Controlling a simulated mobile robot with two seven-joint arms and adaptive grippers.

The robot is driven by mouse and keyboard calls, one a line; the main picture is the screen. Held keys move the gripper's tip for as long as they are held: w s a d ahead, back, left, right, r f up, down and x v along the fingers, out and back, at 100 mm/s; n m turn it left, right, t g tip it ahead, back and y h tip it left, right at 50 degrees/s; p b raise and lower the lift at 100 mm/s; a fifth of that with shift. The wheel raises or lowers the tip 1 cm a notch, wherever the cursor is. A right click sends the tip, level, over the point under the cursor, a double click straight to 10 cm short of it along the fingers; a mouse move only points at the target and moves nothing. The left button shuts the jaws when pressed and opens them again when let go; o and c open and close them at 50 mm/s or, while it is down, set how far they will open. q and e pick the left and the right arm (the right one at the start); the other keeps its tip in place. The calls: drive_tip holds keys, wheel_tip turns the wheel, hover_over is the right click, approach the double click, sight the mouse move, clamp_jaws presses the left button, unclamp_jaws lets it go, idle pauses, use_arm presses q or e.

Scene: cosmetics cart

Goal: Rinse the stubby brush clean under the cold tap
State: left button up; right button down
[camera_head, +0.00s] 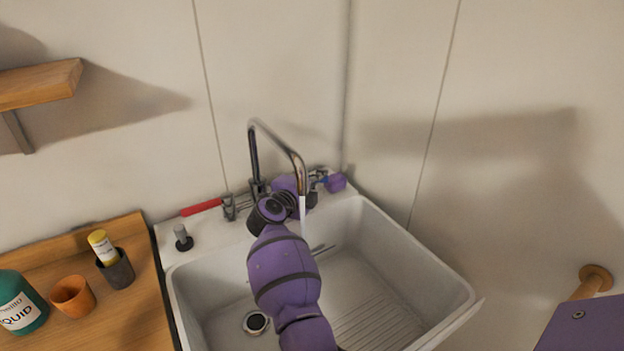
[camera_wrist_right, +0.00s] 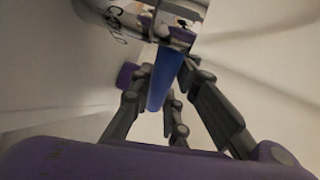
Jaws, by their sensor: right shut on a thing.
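My right gripper (camera_head: 316,184) reaches behind the spout to the right side of the tap (camera_head: 278,136). In the right wrist view, its fingers (camera_wrist_right: 163,88) are shut on a blue lever (camera_wrist_right: 162,80), beside a valve body with lettering (camera_wrist_right: 128,18) that looks like "COLD". A pale stream of water (camera_head: 302,210) shows below the spout. A red lever (camera_head: 201,207) is on the tap's left side. The stubby brush is not visible in either view. My left gripper is not in view.
The white sink basin (camera_head: 452,290) has a drain (camera_head: 256,322) and a ribbed floor. A wooden counter (camera_head: 130,318) on the left holds a teal bottle (camera_head: 20,302), an orange cup (camera_head: 73,296) and a dark cup (camera_head: 118,271) with a yellow item. A wooden shelf (camera_head: 40,84) juts out above.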

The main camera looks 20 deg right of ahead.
drive_tip(key=c, duration=1.7)
unclamp_jaws()
drive_tip(key=shift+o, duration=0.2)
drive_tip(key=v, duration=0.7)
drive_tip(key=shift+s+a, duration=0.15)
drive_tip(key=shift+a, duration=0.1)
drive_tip(key=shift+f, duration=0.1)
